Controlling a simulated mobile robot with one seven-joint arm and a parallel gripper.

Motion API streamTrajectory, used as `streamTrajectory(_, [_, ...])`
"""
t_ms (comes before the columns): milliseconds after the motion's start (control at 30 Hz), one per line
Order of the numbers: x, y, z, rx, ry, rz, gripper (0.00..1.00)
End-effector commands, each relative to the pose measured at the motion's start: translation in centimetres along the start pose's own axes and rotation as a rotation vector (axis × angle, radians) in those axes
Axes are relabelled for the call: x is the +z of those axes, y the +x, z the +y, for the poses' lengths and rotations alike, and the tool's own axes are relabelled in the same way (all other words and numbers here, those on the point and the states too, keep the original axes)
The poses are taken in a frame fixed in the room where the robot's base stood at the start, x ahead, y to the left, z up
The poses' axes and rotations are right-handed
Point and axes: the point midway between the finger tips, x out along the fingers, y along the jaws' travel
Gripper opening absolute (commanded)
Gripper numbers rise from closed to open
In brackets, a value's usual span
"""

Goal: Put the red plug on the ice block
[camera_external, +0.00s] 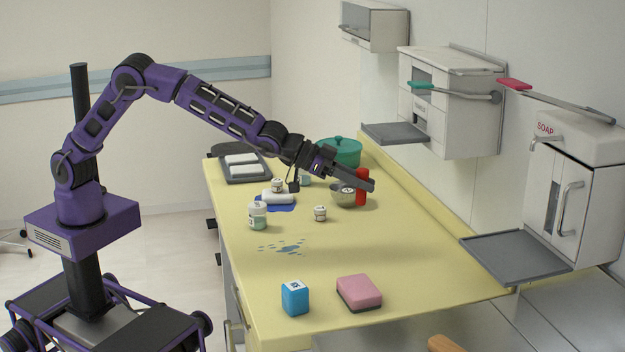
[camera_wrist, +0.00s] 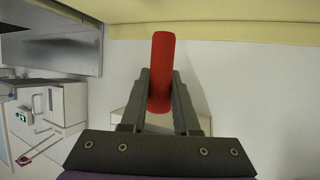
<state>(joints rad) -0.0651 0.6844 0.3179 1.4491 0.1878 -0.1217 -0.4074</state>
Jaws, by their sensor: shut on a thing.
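My gripper (camera_external: 357,181) is shut on the red plug (camera_external: 361,188), a plain red cylinder held upright over the far part of the yellow counter, by a small metal bowl (camera_external: 343,195). Whether the plug touches the counter or bowl I cannot tell. In the wrist view the plug (camera_wrist: 162,50) sits between the two dark fingers of my gripper (camera_wrist: 161,85). A small blue block (camera_external: 294,299) with a white marked top, which looks like the ice block, stands on the near left part of the counter, well away from my gripper. Its top is bare.
A pink sponge (camera_external: 359,292) lies right of the blue block. Jars (camera_external: 258,216), a small tub (camera_external: 320,213), a white roll on blue cloth (camera_external: 279,198), a tray (camera_external: 241,179) and a green pot (camera_external: 341,152) occupy the far counter. A wet patch (camera_external: 287,247) lies mid-counter.

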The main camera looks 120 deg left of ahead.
Motion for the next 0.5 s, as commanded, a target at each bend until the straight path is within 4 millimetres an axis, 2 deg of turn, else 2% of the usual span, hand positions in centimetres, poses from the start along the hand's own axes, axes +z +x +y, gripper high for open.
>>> streamTrajectory(33, [-0.2,-0.6,3.0,0.047,0.015,-0.002,0.0])
streamTrajectory(167, [-0.3,-2.4,9.9,0.159,0.062,-0.007,0.0])
streamTrajectory(300, [-0.5,-5.1,17.1,0.277,0.113,-0.003,0.0])
streamTrajectory(400, [-0.6,-7.2,21.5,0.352,0.15,0.003,0.0])
streamTrajectory(500, [-0.6,-9.1,24.9,0.412,0.181,0.009,0.0])
